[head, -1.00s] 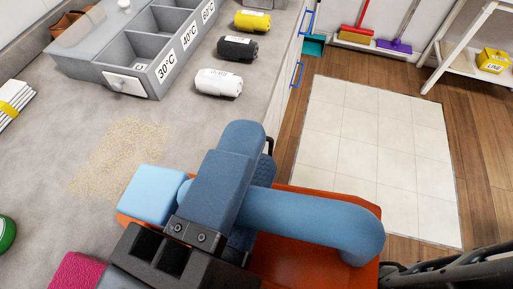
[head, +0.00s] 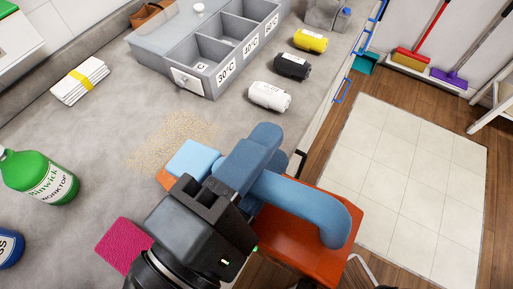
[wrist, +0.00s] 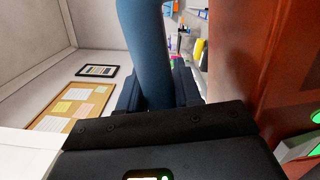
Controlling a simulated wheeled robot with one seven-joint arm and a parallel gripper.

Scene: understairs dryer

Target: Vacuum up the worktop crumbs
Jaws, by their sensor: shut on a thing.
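Tan crumbs (head: 172,140) lie as a loose patch on the grey worktop (head: 110,115). A handheld vacuum with an orange body (head: 300,240), a thick blue handle and a light blue front block (head: 193,160) is over the worktop's right edge. The front block is at the patch's lower right side and hides part of it; I cannot tell whether it touches the worktop. My gripper (head: 248,160) is shut on the blue handle. In the wrist view the dark fingers of my gripper (wrist: 156,92) stand on both sides of the blue handle (wrist: 146,45). The vacuum's underside is hidden.
A grey divided sorter (head: 205,75) stands behind the patch, with white, black and yellow rolled cloths (head: 270,96) to its right. A green bottle (head: 42,178), banded white cloths (head: 80,80) and a pink cloth (head: 124,246) lie to the left.

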